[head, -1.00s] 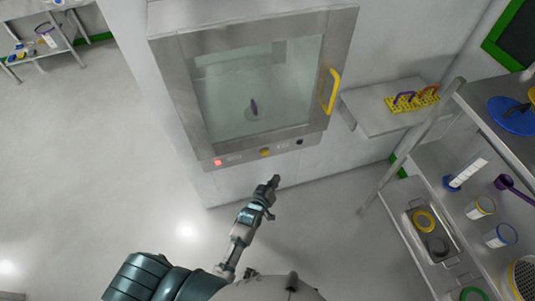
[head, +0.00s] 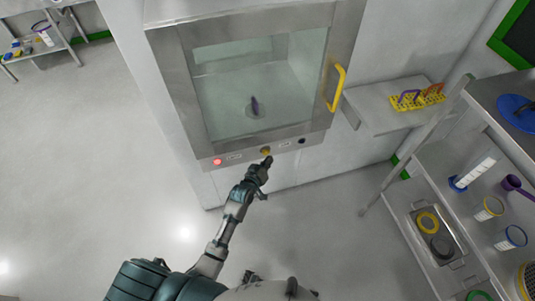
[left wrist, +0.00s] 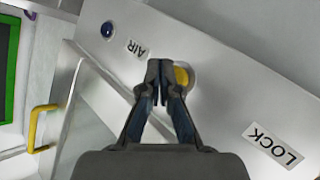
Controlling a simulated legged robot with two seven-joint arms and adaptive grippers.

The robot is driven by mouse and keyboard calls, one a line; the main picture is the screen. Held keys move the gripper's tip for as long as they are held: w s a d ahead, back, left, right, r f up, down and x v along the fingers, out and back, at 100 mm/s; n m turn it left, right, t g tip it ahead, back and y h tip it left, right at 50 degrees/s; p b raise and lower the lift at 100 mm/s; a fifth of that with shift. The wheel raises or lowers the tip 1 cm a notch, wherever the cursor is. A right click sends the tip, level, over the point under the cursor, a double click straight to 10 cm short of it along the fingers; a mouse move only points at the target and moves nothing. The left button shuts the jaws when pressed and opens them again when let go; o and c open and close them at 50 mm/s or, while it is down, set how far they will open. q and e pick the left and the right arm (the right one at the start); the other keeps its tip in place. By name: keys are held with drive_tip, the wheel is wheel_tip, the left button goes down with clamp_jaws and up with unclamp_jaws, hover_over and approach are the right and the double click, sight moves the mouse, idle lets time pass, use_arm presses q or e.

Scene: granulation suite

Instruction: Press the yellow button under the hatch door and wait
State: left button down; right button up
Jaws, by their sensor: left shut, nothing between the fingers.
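The hatch door (head: 255,85) is a glass pane in a steel frame with a yellow handle (head: 337,88) on its right side, and it looks shut. The yellow button (head: 265,150) sits on the panel under the door. It also shows in the left wrist view (left wrist: 182,77), partly hidden behind my fingertips. My left gripper (head: 267,162) is shut and empty, its tips at or very close to the button. It also shows in the left wrist view (left wrist: 160,68). I cannot tell whether the tips touch the button. My right gripper is not in view.
A red lit button (head: 217,161) and a dark blue button (head: 302,141) flank the yellow one on the panel (head: 235,157). A side shelf (head: 375,122) holds a yellow rack (head: 418,97). A steel rack with labware stands at the right.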

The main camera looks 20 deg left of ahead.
use_arm(q)
drive_tip(key=shift+a, duration=0.4)
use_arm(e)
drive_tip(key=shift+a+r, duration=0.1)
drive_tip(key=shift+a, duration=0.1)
use_arm(q)
drive_tip(key=shift+d, duration=0.1)
drive_tip(key=shift+d, duration=0.6)
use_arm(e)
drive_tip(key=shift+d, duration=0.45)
use_arm(q)
drive_tip(key=shift+a, duration=0.1)
drive_tip(key=shift+a, duration=0.45)
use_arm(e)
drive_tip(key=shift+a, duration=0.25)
use_arm(q)
drive_tip(key=shift+w+d, duration=0.1)
drive_tip(key=shift+d, duration=0.2)
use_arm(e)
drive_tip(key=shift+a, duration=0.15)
